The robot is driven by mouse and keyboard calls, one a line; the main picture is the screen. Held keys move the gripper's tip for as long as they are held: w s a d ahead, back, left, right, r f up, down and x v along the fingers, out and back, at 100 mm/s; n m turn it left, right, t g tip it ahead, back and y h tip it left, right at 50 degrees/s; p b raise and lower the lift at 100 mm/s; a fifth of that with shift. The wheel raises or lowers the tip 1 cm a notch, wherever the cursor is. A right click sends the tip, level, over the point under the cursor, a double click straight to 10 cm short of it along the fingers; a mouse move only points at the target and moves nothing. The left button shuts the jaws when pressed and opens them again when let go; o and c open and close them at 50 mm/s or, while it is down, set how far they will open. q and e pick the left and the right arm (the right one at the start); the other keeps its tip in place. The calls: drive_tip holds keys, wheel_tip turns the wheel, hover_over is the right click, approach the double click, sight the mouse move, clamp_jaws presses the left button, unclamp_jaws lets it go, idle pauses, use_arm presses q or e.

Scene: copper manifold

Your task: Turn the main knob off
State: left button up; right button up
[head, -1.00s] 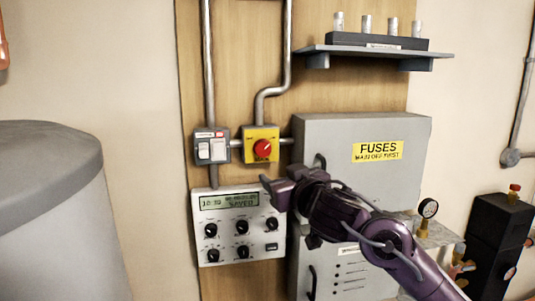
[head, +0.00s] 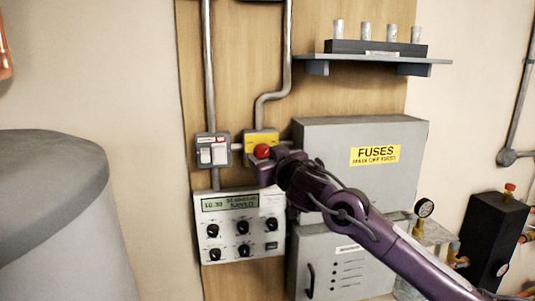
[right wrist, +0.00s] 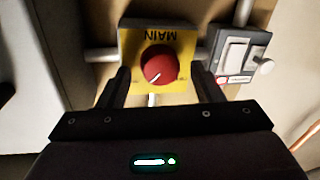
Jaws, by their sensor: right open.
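The main knob (head: 262,151) is a red round knob on a yellow switch box (head: 262,136) on the wooden board. In the right wrist view the knob (right wrist: 158,65) shows upside down on its yellow plate (right wrist: 127,42) marked MAIN, with a white pointer line slanting to the lower left. My right gripper (right wrist: 161,88) is open, one finger on each side of the knob's lower part in that view. I cannot tell whether the fingers touch it. In the head view my right gripper (head: 266,164) covers the lower part of the box. My left gripper is not in view.
A double white switch (head: 212,151) sits just left of the box. A control panel with a display (head: 237,228) is below. The grey fuse box (head: 330,150) stands to the right, under a shelf (head: 380,58). A grey tank (head: 50,210) is at the left.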

drive_tip(key=c, duration=1)
drive_tip(key=shift+o, duration=0.2)
drive_tip(key=n+b, duration=0.1)
drive_tip(key=n, duration=0.2)
drive_tip(key=shift+a+n+g+h, duration=0.1)
drive_tip(key=shift+n+g+h, duration=0.2)
drive_tip(key=shift+n, duration=0.1)
drive_tip(key=n+h+b, duration=0.1)
drive_tip(key=n, duration=0.4)
drive_tip(key=shift+a+b, duration=0.1)
drive_tip(key=shift+b, duration=0.3)
drive_tip(key=n+h+b, duration=0.1)
drive_tip(key=n, duration=0.2)
drive_tip(key=shift+a+n+g+b, duration=0.15)
drive_tip(key=shift+n+g+b, duration=0.15)
drive_tip(key=shift+n, duration=0.1)
drive_tip(key=shift+a+n+h+b, duration=0.1)
drive_tip(key=shift+n+h+b, duration=0.55)
drive_tip(key=shift+n, duration=0.95)
drive_tip(key=shift+f, duration=0.1)
